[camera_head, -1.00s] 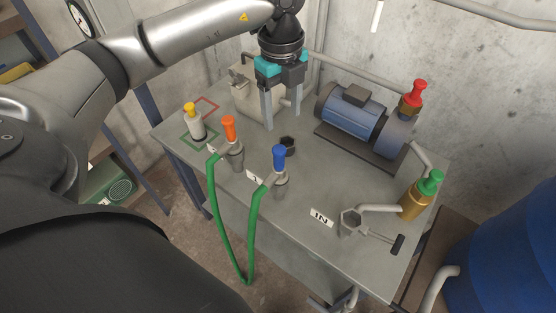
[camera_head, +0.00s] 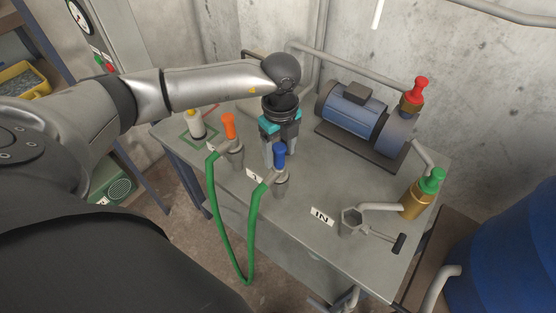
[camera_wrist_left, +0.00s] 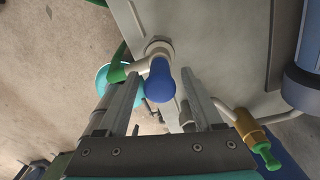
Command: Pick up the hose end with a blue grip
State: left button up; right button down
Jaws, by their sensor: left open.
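The hose end with a blue grip (camera_head: 279,156) stands upright in a grey holder near the table's front edge, with the green hose (camera_head: 250,230) running from it. In the left wrist view the blue grip (camera_wrist_left: 160,82) lies between the two finger lines, near their tips. My left gripper (camera_head: 270,160) is open, pointing down just behind the blue grip in the head view. I cannot tell whether a finger touches it. The other hose end, with an orange grip (camera_head: 228,126), stands to the left. My right gripper is not in view.
A blue motor pump (camera_head: 352,112) sits at the back of the table (camera_head: 300,240). A red-capped valve (camera_head: 417,91) and a green-capped brass fitting (camera_head: 416,200) stand at the right. A blue barrel (camera_head: 510,240) stands beyond.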

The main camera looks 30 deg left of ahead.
pick_arm(q)
jog(key=shift+f, duration=0.65)
grip_shut()
jog(key=shift+r, duration=0.1)
dwell(0.8)
